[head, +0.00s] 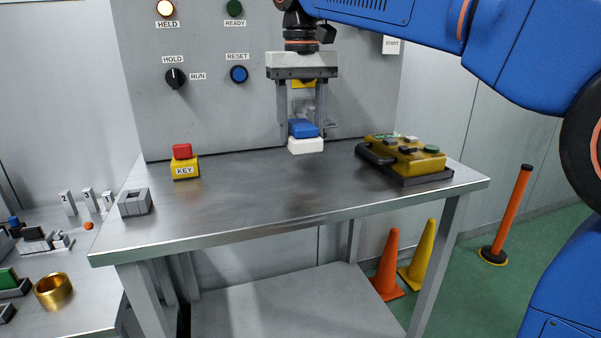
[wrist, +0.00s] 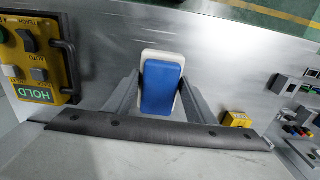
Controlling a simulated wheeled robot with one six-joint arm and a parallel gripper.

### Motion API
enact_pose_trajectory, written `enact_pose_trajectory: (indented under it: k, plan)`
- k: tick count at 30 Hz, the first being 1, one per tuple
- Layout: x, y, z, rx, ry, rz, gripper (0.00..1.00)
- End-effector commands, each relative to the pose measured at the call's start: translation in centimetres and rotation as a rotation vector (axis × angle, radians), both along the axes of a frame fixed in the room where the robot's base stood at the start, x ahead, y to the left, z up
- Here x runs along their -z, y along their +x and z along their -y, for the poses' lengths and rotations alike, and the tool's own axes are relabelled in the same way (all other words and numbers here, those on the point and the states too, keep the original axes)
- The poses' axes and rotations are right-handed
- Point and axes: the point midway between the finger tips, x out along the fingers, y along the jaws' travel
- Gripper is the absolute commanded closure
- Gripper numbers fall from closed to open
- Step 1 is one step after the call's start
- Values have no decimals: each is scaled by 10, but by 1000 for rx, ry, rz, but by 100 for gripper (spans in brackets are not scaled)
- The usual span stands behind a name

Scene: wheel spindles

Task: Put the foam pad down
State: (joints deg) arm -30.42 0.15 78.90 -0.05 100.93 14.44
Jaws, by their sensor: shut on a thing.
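The foam pad is a white block (head: 306,146) with a blue upper part (head: 303,128). My gripper (head: 304,126) is shut on it, with one finger on each side, above the back middle of the metal table (head: 250,205). In the wrist view the blue part (wrist: 161,88) lies between the two fingers, and the white part (wrist: 150,55) shows beyond it. I cannot tell whether the white underside touches the table top.
A yellow teach pendant (head: 408,155) lies on a dark base at the table's right. A yellow KEY box with a red top (head: 182,160) and a grey block (head: 135,202) stand at the left. The control panel (head: 215,120) rises behind. The table's front middle is clear.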

Motion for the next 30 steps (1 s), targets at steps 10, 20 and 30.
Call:
enact_pose_trajectory:
  k: [10, 20, 30]
  plan:
    - [47, 0, 0, -1, 1, 0, 79]
    - [79, -1, 0, -1, 0, -3, 79]
    - [92, 0, 0, -1, 2, -2, 45]
